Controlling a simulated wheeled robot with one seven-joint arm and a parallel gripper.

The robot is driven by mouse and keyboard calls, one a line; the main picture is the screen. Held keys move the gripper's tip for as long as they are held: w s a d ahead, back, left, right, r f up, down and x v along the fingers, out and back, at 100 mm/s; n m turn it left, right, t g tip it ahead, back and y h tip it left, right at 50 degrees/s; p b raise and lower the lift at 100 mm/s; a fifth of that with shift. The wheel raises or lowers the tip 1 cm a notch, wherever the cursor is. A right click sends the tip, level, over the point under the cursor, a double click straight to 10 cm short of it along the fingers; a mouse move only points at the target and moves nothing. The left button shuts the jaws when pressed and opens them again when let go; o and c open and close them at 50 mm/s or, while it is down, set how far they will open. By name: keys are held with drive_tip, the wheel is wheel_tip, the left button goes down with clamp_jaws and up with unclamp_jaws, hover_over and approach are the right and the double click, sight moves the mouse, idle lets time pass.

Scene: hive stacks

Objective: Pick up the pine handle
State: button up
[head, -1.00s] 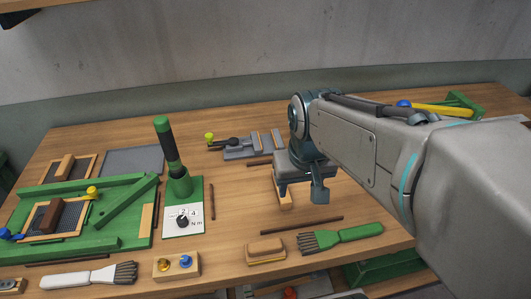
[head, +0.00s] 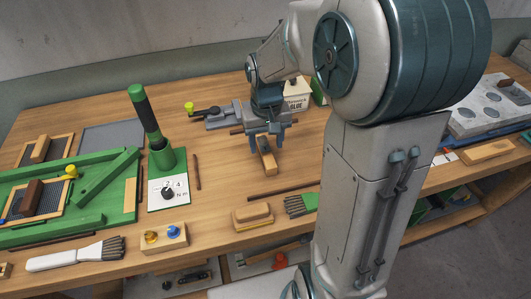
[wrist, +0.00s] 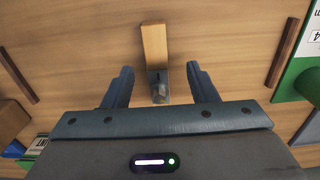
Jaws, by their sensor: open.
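The pine handle (head: 267,160) is a pale wooden bar lying on the workbench, with a grey metal piece at one end. It also shows in the wrist view (wrist: 154,46), where the metal end lies between the fingers and the wooden part reaches out beyond the fingertips. My gripper (head: 266,144) is above the near part of the bench, its fingers pointing down. In the wrist view my gripper (wrist: 160,74) is open, one finger on each side of the metal end, with a gap on both sides. I cannot tell its exact height over the bench.
A wooden-backed brush (head: 252,217) and a green-handled brush (head: 298,205) lie nearer the front edge. A dark strip (head: 283,190) lies just in front of the handle. A green post (head: 145,110) stands to the left. A glue box (head: 297,96) stands behind my gripper.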

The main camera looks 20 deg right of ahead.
sight(267, 155)
drive_tip(key=shift+w+d+f, duration=0.15)
drive_tip(key=shift+f, duration=1.45)
drive_tip(key=shift+w+d+f, duration=0.1)
drive_tip(key=shift+f, duration=1.45)
drive_tip(key=shift+c, duration=0.3)
drive_tip(key=c, duration=0.9)
